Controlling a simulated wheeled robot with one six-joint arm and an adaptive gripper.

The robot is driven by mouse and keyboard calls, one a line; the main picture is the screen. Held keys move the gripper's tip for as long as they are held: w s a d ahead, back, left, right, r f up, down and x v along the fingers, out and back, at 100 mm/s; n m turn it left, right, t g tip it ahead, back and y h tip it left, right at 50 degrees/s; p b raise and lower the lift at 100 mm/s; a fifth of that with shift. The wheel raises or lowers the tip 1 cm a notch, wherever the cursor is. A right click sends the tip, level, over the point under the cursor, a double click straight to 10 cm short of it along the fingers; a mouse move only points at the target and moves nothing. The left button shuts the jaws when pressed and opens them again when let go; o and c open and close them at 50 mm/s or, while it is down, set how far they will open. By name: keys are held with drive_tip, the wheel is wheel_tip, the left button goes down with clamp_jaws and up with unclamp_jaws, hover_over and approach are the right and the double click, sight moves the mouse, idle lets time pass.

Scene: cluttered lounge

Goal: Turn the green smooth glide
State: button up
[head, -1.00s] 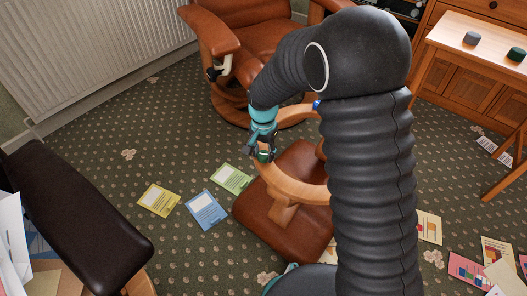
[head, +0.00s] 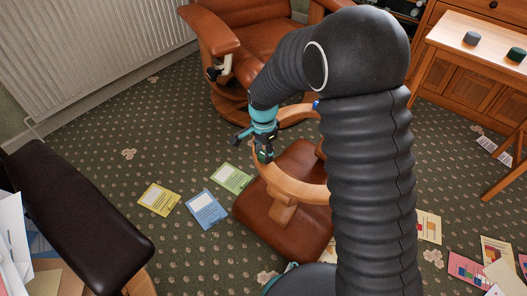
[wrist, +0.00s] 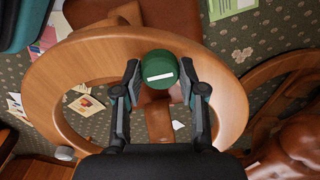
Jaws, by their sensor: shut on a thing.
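The green smooth glide (wrist: 160,66) is a short round cap with a white mark on its top. It sits on the rim of a wooden ring (wrist: 222,80), the base of an upturned footstool. My gripper (wrist: 160,82) is shut on the glide, with one finger on each side of it. In the head view my gripper (head: 264,152) points down at the near left part of the ring (head: 300,192). The glide is small and mostly hidden by the fingers there.
A blue piece (head: 316,104) sits on the ring's far side, and a whitish one (wrist: 64,153) shows in the wrist view. Grey (head: 471,38) and dark green (head: 516,54) round pieces stand on the side table. A brown armchair (head: 262,42) stands behind; cards lie on the carpet.

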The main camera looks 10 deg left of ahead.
sight(263, 154)
drive_tip(key=o, duration=1.1)
drive_tip(key=shift+o, duration=0.2)
drive_tip(key=shift+r, duration=0.1)
wheel_tip(263, 154, up, 12)
